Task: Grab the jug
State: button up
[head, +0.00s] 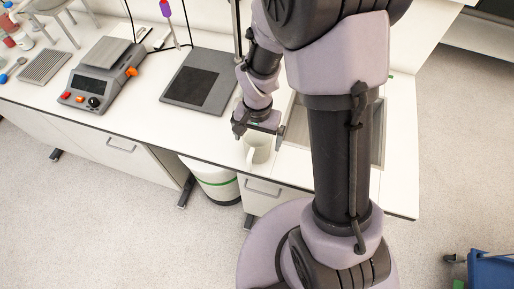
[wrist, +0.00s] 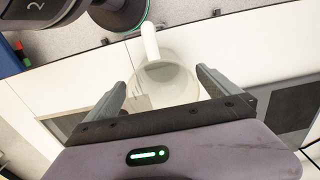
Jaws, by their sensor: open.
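A pale, whitish jug (head: 259,151) with a handle stands on the white bench near its front edge, in the head view. In the wrist view the jug (wrist: 166,84) lies ahead of my gripper, and its handle (wrist: 150,42) points away toward the top. My gripper (head: 258,131) is just above and beside the jug in the head view. Its two fingers (wrist: 160,88) are apart, with the jug showing between and beyond them. I cannot tell whether either finger touches the jug. Part of the jug is hidden by my gripper in the head view.
A dark flat pad (head: 198,82) lies left of the jug. Further left is a grey device with knobs (head: 97,80). A sink (head: 377,135) is to the right, partly behind my arm. A white bin (head: 212,180) stands below the bench.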

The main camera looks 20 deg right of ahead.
notch_tip(320, 180, down, 2)
jog(key=shift+w+f, duration=0.1)
jog(key=shift+w, duration=0.05)
jog(key=c, duration=2)
jog(key=shift+r, duration=0.3)
jog(key=shift+s+d+r+b, duration=0.9)
jog(key=shift+s+b, duration=0.7)
jog(key=shift+s, duration=0.85)
jog(key=shift+s+d+r+b, duration=0.65)
jog(key=shift+s+d+b, duration=0.7)
jog(key=shift+s, duration=1.15)
jog(key=shift+s+d+r+b, duration=0.8)
jog(key=shift+s+b, duration=1.05)
jog(key=shift+s, duration=0.6)
